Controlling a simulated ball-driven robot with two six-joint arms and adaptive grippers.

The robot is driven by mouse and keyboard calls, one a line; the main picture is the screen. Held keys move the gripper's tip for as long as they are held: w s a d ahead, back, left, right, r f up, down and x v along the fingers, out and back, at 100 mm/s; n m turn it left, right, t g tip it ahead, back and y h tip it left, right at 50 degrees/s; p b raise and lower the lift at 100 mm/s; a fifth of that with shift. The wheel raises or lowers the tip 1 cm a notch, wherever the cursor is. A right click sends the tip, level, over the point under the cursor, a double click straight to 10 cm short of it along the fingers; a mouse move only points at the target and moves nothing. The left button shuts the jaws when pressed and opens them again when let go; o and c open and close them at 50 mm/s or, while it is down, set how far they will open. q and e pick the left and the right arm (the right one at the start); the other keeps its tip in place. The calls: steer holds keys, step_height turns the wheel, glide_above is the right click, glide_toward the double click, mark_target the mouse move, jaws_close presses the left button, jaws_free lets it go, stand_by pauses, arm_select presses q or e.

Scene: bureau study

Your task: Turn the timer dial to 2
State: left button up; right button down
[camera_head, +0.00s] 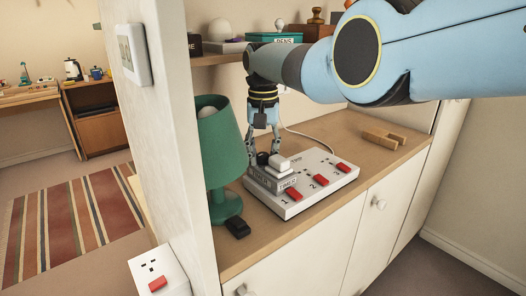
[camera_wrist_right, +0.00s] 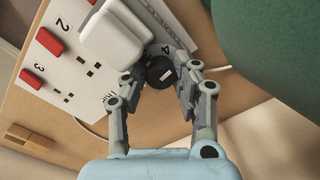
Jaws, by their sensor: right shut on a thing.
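The timer dial (camera_head: 262,158) is a small black round knob on the grey-white timer block (camera_head: 271,178), which sits at the left end of a white power strip (camera_head: 330,165). In the right wrist view, the dial (camera_wrist_right: 160,72) carries a short pale mark; I cannot tell which number it points to. My right gripper (camera_head: 262,151) reaches down from above, shut on the dial. In the wrist view its fingers (camera_wrist_right: 155,80) stand on either side of the knob. A white plug (camera_wrist_right: 114,33) stands beside the dial. My left gripper is out of view.
The strip has red switches (camera_head: 318,179) numbered 1, 2 and 3. A green lamp (camera_head: 222,145) stands close on the left, with a small black object (camera_head: 237,227) before it. A wooden piece (camera_head: 384,137) lies at the right. A shelf (camera_head: 210,59) hangs above.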

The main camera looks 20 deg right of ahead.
steer(key=shift+m, duration=0.4)
steer(key=c, duration=1)
jaws_free()
